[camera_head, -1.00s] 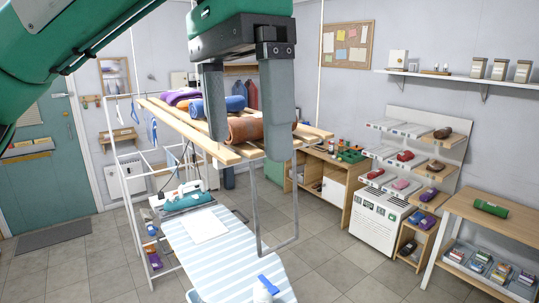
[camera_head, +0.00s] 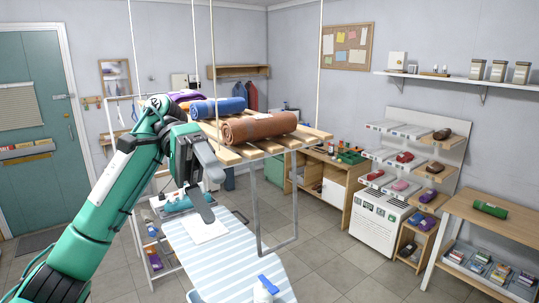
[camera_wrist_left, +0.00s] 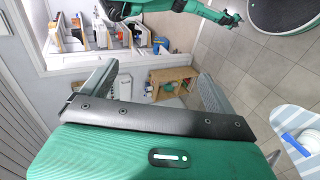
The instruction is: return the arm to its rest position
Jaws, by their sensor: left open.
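My left gripper (camera_head: 214,198) is raised in front of the wooden slatted rack in the head view, its two grey fingers apart and empty. It hangs over the back part of the striped ironing board (camera_head: 228,250). The green left arm (camera_head: 98,205) comes up from the lower left and bends at the wrist. In the left wrist view the open fingers (camera_wrist_left: 152,88) have nothing between them.
The hanging rack (camera_head: 275,146) holds a brown roll (camera_head: 258,128), a blue roll (camera_head: 217,107) and purple cloth. A white folded cloth (camera_head: 203,229) and a blue-topped bottle (camera_head: 266,288) are on the board.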

